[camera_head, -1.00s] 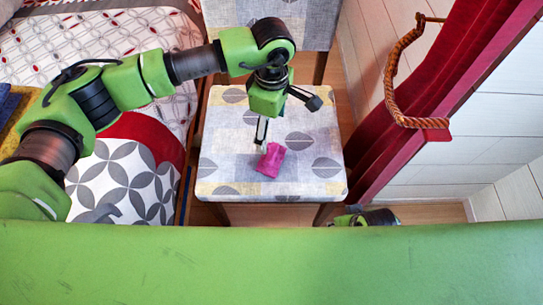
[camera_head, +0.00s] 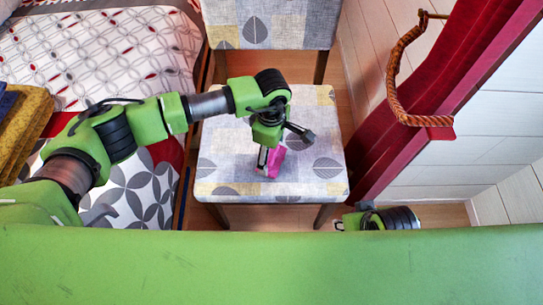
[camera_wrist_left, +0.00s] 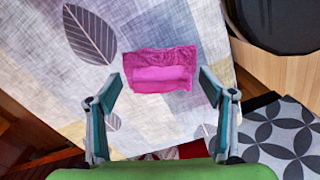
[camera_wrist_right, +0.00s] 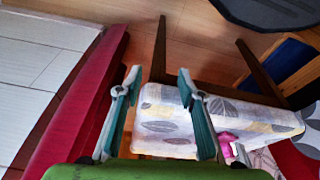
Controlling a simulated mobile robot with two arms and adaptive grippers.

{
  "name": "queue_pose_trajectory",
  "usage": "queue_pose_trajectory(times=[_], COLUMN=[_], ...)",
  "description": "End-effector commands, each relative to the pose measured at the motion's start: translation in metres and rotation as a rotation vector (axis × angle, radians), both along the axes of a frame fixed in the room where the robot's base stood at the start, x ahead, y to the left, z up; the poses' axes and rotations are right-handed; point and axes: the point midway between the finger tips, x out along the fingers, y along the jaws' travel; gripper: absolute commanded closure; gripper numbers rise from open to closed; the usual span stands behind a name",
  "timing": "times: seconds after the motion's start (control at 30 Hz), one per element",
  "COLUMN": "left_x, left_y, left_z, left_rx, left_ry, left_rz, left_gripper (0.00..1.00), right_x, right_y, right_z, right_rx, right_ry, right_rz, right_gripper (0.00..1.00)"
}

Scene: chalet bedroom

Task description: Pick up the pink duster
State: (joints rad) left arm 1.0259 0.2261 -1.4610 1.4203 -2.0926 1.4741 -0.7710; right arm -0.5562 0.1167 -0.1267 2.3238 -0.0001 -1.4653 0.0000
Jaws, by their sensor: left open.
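The pink duster (camera_head: 277,160) lies on the patterned seat of a chair (camera_head: 222,172). It also shows in the left wrist view (camera_wrist_left: 160,72), just ahead of and between the fingertips. My left gripper (camera_head: 268,160) is open above the duster and partly hides it; whether the fingers touch it I cannot tell. The parted fingers show in the left wrist view (camera_wrist_left: 162,84). My right gripper (camera_wrist_right: 158,78) is open and empty, low beside the chair. In the right wrist view the duster (camera_wrist_right: 228,144) shows in part, right of the fingers.
The chair's backrest (camera_head: 268,22) stands behind the seat. A bed (camera_head: 100,55) with patterned bedding is at the left. A red curtain (camera_head: 400,120) with a rope tieback (camera_head: 397,90) hangs at the right, by a white panelled wall (camera_head: 490,120).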

Motion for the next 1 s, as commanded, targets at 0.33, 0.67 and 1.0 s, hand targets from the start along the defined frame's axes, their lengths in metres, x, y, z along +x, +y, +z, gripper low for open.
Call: queue_pose_trajectory(times=[0.33, 0.67, 1.0], left_x=[0.0, 0.0, -0.009], left_y=[0.0, 0.0, -0.001], left_z=[0.001, 0.004, 0.045], left_rx=[0.0, 0.0, -0.002], left_ry=[0.0, -0.001, -0.002], left_rz=[0.0, -0.001, -0.005], left_gripper=[0.67, 0.67, 0.67], right_x=[0.0, 0.0, 0.004], right_y=[0.0, 0.0, 0.002], right_z=[0.0, 0.0, -0.026], right_rx=[0.0, -0.001, 0.0], right_ry=[0.0, -0.001, 0.017], right_rz=[0.0, 0.0, 0.003], right_gripper=[0.64, 0.64, 0.64])
